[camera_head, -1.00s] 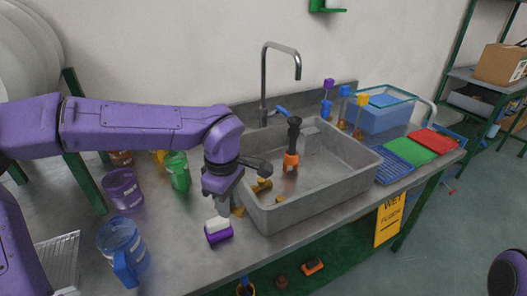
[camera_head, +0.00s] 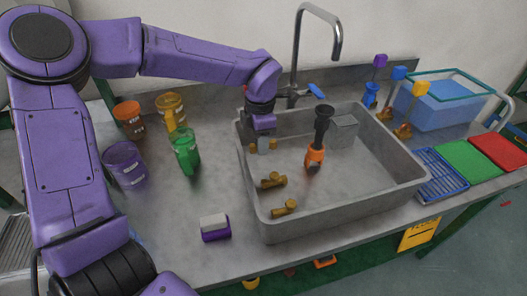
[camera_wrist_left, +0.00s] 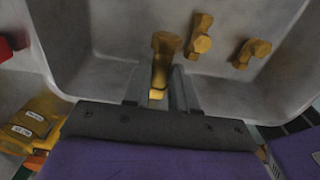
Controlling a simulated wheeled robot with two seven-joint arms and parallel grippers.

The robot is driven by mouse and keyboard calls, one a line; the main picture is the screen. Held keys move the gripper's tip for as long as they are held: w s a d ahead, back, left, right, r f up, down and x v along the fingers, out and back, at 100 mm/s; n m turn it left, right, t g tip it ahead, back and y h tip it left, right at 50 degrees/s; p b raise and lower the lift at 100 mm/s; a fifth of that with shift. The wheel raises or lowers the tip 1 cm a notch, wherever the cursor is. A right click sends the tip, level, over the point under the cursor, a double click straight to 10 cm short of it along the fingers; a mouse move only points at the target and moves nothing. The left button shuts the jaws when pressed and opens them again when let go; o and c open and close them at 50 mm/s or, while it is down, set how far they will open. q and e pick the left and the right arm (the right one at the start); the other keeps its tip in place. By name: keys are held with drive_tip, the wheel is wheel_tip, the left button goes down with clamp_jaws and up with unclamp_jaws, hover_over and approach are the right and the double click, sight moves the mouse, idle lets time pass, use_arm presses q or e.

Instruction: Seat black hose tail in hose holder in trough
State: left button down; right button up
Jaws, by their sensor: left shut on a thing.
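The grey trough (camera_head: 340,208) sits on the steel counter. A black hose tail (camera_head: 323,118) stands near its middle, rising from an orange part (camera_head: 315,155); I cannot tell how deep it sits. My left gripper (camera_head: 263,146) is at the trough's back-left inner corner, shut on a brass fitting (camera_head: 273,144) that shows on both sides of the fingers. In the left wrist view this fitting (camera_wrist_left: 163,55) lies between the fingers. Two more brass fittings (camera_head: 273,180) (camera_head: 285,208) lie loose on the trough floor. My right gripper is not in view.
A tall faucet (camera_head: 337,35) stands behind the trough. Orange, yellow, green and purple jugs (camera_head: 125,163) stand to the left. A white-and-purple block (camera_head: 215,227) lies in front. Blue, green and red mats (camera_head: 467,160) and a blue bin (camera_head: 435,108) are at the right.

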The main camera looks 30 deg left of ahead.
use_arm(q)
hover_over(263, 161)
wheel_tip(263, 161, down, 5)
drive_tip(key=shift+s+f, duration=0.1)
drive_tip(key=shift+f, duration=1.6)
drive_tip(key=shift+f, duration=0.1)
drive_tip(key=c, duration=0.9)
unclamp_jaws()
drive_tip(key=shift+f, duration=0.1)
wheel_tip(263, 161, up, 12)
drive_tip(key=shift+r, duration=0.2)
